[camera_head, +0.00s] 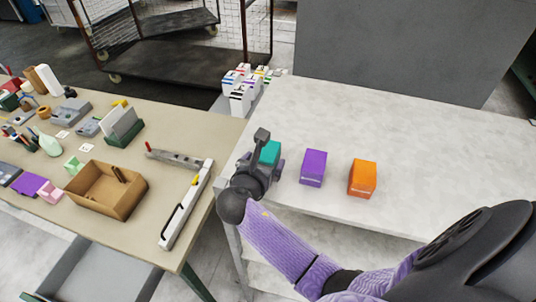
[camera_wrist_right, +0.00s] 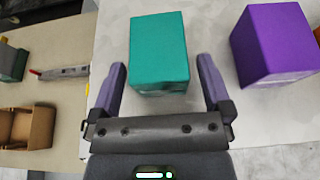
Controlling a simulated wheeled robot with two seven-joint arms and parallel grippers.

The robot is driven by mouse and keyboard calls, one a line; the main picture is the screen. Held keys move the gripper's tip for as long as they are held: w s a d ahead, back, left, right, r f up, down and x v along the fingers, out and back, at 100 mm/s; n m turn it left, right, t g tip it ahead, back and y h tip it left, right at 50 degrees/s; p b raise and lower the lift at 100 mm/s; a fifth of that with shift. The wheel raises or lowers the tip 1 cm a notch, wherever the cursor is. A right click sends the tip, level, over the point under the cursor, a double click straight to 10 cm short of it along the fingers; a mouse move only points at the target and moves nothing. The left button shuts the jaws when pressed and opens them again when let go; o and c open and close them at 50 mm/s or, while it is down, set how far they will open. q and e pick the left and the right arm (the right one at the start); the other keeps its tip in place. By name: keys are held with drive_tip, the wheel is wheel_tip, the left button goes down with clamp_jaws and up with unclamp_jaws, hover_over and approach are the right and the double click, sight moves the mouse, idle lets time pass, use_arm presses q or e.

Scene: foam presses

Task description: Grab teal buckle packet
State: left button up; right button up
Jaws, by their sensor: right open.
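The teal buckle packet (camera_head: 269,152) is a small teal block on the white table, at its left end in the head view. My right gripper (camera_head: 262,170) is at it and hides part of it there. In the right wrist view the teal packet (camera_wrist_right: 159,50) stands ahead of the open right gripper (camera_wrist_right: 160,82). One finger is on each side of its near end, with a gap on both sides. I cannot tell the height of the fingers against the packet. My left gripper is not in view.
A purple packet (camera_head: 313,168) and an orange packet (camera_head: 362,178) stand to the right on the white table (camera_head: 420,140). A beige table (camera_head: 150,190) at left holds a cardboard box (camera_head: 92,190), a long white tool (camera_head: 186,208) and small items. The white table's far right is clear.

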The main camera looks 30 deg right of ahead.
drive_tip(key=x, duration=0.2)
drive_tip(key=shift+w+d+f, duration=0.15)
drive_tip(key=shift+w, duration=0.05)
drive_tip(key=shift+s, duration=0.1)
drive_tip(key=shift+c, duration=1)
drive_tip(key=c, duration=1.1)
